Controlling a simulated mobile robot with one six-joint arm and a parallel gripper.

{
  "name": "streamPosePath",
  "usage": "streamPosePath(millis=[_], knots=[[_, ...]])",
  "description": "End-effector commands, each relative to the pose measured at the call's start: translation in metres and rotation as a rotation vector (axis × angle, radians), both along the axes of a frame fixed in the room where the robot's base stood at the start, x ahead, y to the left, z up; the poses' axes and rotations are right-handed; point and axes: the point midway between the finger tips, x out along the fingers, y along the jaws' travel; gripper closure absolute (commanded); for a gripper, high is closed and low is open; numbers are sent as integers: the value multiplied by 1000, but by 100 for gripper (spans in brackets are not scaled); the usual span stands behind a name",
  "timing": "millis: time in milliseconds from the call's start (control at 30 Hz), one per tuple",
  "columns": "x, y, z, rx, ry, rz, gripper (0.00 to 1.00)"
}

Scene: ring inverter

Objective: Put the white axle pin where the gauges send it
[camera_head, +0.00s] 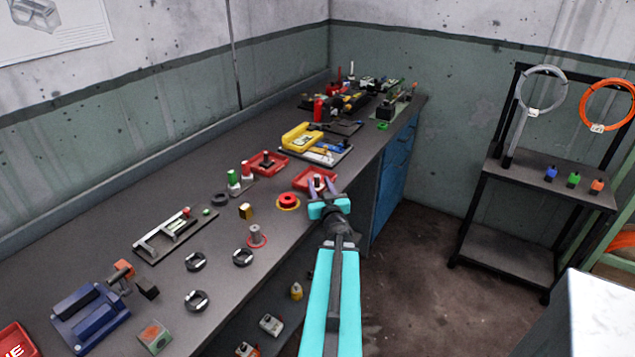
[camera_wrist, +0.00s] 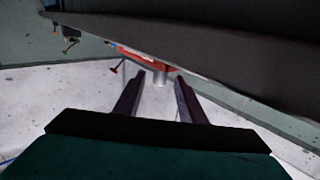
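I cannot single out the white axle pin with certainty. In the wrist view a small pale cylinder (camera_wrist: 160,80) shows beyond and between the fingertips, below a red thing (camera_wrist: 140,56). My gripper (camera_wrist: 161,78) is open, with a gap on both sides of that cylinder. A grey pin (camera_head: 255,232) stands on a red ring base. Several dark rings (camera_head: 243,257) lie on the bench; I cannot tell whether they are gauges.
A blue vise-like block (camera_head: 90,316) is at front left. A dark rack (camera_head: 535,170) stands right across open floor.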

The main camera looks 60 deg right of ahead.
Motion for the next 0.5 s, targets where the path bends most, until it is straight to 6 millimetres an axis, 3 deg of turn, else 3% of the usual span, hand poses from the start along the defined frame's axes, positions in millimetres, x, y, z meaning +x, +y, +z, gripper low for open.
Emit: streamPosePath(millis=[167, 500], knots=[[-14, 14, 0, 1, 0, -1, 63], [-18, 19, 2, 5, 2, 4, 63]])
